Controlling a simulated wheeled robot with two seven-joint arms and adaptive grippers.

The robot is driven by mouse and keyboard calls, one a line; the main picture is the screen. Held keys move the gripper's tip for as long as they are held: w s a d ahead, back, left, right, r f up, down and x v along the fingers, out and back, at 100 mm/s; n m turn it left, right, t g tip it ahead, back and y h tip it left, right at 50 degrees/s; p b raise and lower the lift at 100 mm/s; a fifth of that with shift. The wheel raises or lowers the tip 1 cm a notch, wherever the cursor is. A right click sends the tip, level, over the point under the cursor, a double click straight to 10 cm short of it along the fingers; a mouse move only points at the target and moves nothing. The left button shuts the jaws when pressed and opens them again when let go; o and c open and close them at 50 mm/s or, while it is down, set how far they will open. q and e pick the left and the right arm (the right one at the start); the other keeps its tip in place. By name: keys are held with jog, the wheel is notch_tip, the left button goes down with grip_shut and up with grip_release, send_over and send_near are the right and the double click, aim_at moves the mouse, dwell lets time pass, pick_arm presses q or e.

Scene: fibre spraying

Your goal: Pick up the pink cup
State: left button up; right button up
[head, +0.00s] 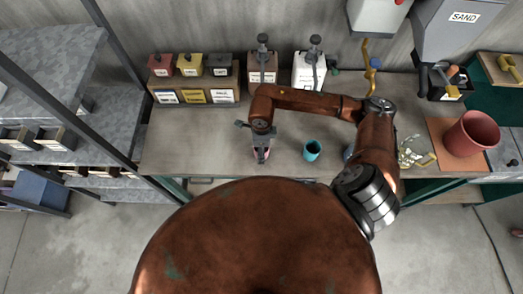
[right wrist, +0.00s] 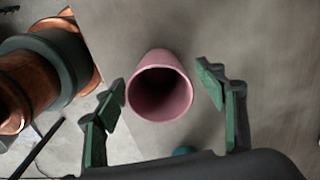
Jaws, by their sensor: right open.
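The pink cup (right wrist: 159,62) stands on the workbench, its open mouth facing the camera in the right wrist view. In the head view the cup (head: 256,154) is mostly hidden under my right gripper (head: 260,140). My right gripper is open, and in the right wrist view its two green fingers (right wrist: 161,84) are on either side of the cup, with a visible gap to each side. It is not holding the cup. My left gripper is not in view.
A teal cup (head: 312,150) stands just right of the pink cup. A glass jug (head: 413,152) and a reddish pot (head: 472,133) are at the right. The workbench (head: 195,150) is clear left of the pink cup.

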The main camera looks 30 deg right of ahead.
jog(key=shift+c, duration=0.5)
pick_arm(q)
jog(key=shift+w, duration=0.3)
pick_arm(e)
jog(key=c, duration=1)
jog(key=shift+r, duration=0.1)
